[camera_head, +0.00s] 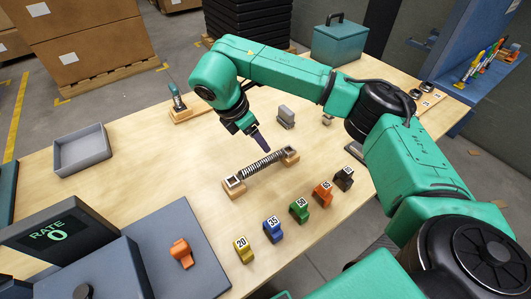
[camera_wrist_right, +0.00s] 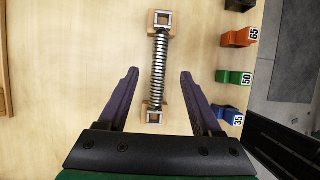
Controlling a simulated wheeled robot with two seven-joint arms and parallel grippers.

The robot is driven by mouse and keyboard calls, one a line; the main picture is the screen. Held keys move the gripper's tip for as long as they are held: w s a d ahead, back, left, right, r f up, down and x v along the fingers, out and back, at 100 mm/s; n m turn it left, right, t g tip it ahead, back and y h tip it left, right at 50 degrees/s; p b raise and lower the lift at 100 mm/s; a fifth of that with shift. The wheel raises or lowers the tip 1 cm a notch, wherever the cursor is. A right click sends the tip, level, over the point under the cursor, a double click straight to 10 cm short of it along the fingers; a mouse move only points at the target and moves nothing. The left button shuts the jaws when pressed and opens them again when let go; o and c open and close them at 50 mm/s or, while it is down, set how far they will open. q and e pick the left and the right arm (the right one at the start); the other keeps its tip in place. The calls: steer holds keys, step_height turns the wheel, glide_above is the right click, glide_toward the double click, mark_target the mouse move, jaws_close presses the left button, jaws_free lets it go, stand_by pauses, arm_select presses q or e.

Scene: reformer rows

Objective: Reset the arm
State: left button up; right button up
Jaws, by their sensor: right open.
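My right arm reaches in from the right in the head view. Its gripper (camera_head: 262,150) hangs above the table beside a coil spring (camera_head: 263,167). In the right wrist view the gripper (camera_wrist_right: 159,73) has its two purple fingers spread apart with nothing held between them. The spring (camera_wrist_right: 158,68) lies beyond them, lined up with the gap. The spring has square metal ends and rests on two wooden blocks (camera_head: 236,190). My left gripper is not in the head view.
Numbered blocks line the near side: yellow (camera_head: 243,250), blue (camera_head: 273,231), green (camera_head: 300,210), orange (camera_head: 323,194) and black (camera_head: 344,179). A grey tray (camera_head: 83,152) stands left.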

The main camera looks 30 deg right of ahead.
steer(key=shift+v, duration=0.9)
